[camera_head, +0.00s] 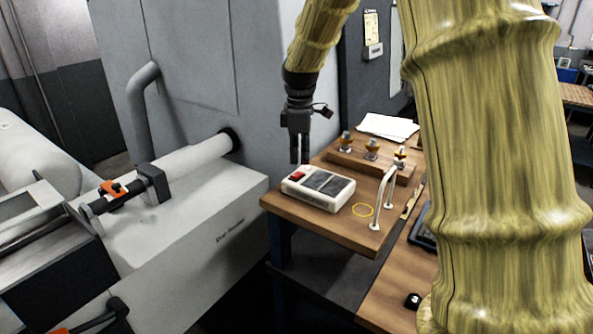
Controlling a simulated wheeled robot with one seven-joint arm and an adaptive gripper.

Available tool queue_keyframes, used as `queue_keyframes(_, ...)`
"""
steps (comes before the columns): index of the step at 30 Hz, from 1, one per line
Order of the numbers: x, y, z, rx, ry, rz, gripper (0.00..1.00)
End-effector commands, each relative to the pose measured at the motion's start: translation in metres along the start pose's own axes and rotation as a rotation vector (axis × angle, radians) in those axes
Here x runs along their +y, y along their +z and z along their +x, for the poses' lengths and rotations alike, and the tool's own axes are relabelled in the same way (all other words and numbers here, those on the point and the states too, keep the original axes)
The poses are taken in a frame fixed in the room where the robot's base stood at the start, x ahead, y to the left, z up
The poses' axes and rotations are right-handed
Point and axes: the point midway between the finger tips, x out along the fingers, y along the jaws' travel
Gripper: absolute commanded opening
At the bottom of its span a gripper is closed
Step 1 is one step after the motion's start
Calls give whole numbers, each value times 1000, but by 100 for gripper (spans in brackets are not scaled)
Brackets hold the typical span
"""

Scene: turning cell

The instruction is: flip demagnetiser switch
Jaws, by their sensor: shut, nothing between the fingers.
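The demagnetiser (318,188) is a pale, flat box with a dark panel on top, lying on a small wooden table. Its red switch (297,175) is on the left end of the top face. My gripper (300,161) points straight down, its dark fingers together and empty. The fingertips show just above the red switch in the picture; I cannot tell whether they touch it. Which way the switch is set is too small to tell.
A wooden block with several tool holders (371,150) stands behind the demagnetiser, with white papers (388,127) beyond. The grey lathe (200,240) fills the left.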

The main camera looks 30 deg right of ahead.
Motion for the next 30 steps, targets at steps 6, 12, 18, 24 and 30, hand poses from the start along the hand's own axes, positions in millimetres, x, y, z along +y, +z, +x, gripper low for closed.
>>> queue_keyframes(6, 0, 0, -16, 1, 1, 0, 0)
queue_keyframes(12, 0, 0, -29, 1, 1, -1, 0)
queue_keyframes(18, 0, 0, -39, 1, 1, -1, 0)
queue_keyframes(24, 0, 0, -39, 1, 1, 0, 0)
queue_keyframes(30, 0, 0, -39, 0, 1, 0, 0)
